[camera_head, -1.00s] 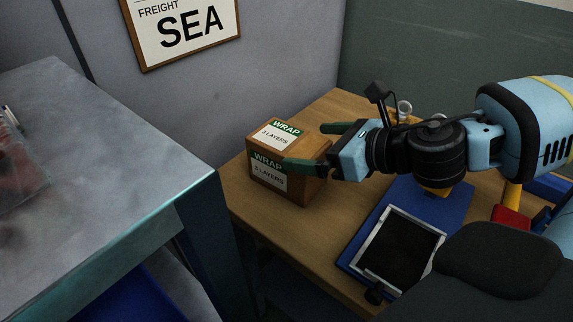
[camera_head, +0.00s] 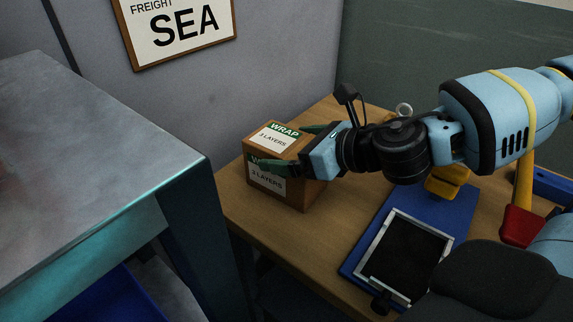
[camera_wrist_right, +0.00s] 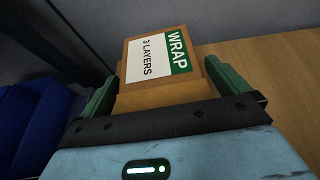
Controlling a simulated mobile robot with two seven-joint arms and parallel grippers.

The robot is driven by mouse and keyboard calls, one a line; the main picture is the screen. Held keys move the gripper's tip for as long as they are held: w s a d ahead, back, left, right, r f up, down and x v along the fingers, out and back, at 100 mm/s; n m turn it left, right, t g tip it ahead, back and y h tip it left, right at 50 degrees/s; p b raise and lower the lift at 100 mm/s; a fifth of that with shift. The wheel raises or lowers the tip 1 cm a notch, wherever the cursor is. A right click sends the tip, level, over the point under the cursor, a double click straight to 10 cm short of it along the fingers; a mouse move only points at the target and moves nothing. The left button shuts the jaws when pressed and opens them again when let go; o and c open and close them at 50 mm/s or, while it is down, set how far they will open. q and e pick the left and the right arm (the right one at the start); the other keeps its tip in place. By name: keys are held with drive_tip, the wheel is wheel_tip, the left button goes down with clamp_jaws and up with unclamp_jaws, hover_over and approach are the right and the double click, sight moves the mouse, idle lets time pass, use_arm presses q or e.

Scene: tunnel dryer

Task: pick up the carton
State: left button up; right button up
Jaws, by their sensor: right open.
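The carton (camera_head: 300,190) is a brown box with white and green "WRAP 3 LAYERS" labels on its top and front. It stands upright on the wooden table, near the wall. My right gripper (camera_head: 290,148) is open, with its green fingers on either side of the carton. In the right wrist view the carton (camera_wrist_right: 160,65) sits between the two fingers (camera_wrist_right: 162,85), and its near face is close to the palm. I cannot tell whether the fingers touch it. My left gripper is not in view.
A blue board with a dark framed panel (camera_head: 406,256) lies on the wooden table (camera_head: 285,232), right of the carton. A grey metal bench (camera_head: 95,150) stands at the left. A "FREIGHT SEA" sign (camera_head: 176,30) hangs on the wall behind.

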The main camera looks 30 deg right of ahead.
drive_tip(key=c, duration=1.4)
drive_tip(key=shift+r, duration=0.1)
drive_tip(key=shift+c, duration=0.6)
drive_tip(key=shift+r, duration=0.15)
wheel_tip(320, 180, up, 9)
drive_tip(key=p, duration=0.2)
drive_tip(key=shift+p, duration=0.35)
drive_tip(key=shift+r, duration=0.35)
